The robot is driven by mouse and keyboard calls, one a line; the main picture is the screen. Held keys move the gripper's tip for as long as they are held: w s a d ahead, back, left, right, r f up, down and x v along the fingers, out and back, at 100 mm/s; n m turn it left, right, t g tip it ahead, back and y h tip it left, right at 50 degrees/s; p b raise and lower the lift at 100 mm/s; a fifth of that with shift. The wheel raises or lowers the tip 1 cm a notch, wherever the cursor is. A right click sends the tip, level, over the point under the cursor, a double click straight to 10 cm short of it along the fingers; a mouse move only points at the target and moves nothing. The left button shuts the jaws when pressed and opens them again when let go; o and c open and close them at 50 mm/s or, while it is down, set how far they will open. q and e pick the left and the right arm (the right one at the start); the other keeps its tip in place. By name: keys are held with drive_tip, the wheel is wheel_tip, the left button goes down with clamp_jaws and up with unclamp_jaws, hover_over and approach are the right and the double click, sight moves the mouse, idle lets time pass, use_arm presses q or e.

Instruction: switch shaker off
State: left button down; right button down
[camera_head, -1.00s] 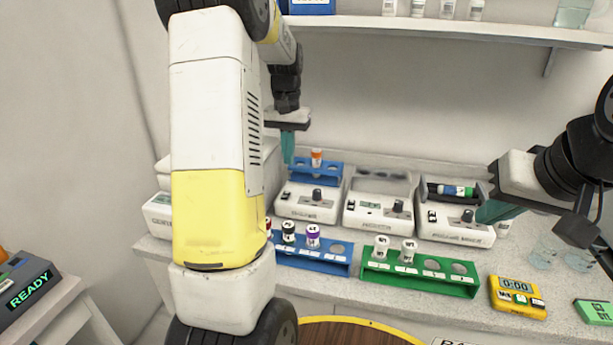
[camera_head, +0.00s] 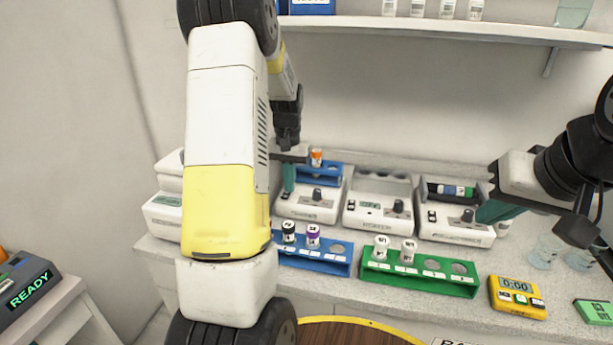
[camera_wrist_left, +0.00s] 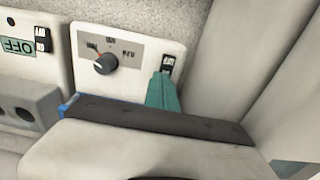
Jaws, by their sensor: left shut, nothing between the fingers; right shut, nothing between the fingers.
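Three white bench devices stand in a row: a left one (camera_head: 310,209) with a blue rack and orange-capped tube, a middle one (camera_head: 377,218) with a small display, and a right one (camera_head: 455,228) holding dark, blue and green tubes. Their labels are too small to read, so I cannot tell which is the shaker. My left gripper (camera_head: 289,178) is shut and empty over the left device. In the left wrist view its teal tip (camera_wrist_left: 163,78) is at that device's rocker switch (camera_wrist_left: 167,64); contact is unclear. The neighbouring display (camera_wrist_left: 16,46) reads OFF. My right gripper (camera_head: 494,211) is shut beside the right device.
A blue rack (camera_head: 318,262) and a green rack (camera_head: 418,274) with capped tubes stand in front of the devices. A yellow timer (camera_head: 516,297) and glass beakers (camera_head: 545,252) are at the right. A shelf (camera_head: 440,29) runs above. My left arm hides part of the bench.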

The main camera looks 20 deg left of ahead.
use_arm(q)
drive_tip(key=shift+s, duration=0.15)
drive_tip(key=shift+s+r, duration=0.2)
drive_tip(key=shift+s, duration=0.35)
drive_tip(key=shift+r, duration=0.1)
wheel_tip(320, 180, up, 8)
idle(0.6)
drive_tip(key=r+m, duration=0.2)
drive_tip(key=m, duration=0.4)
drive_tip(key=w+r+m, duration=0.1)
drive_tip(key=m, duration=0.5)
drive_tip(key=r+m, duration=0.2)
drive_tip(key=m, duration=0.4)
drive_tip(key=shift+w+r, duration=0.15)
drive_tip(key=shift+r, duration=0.2)
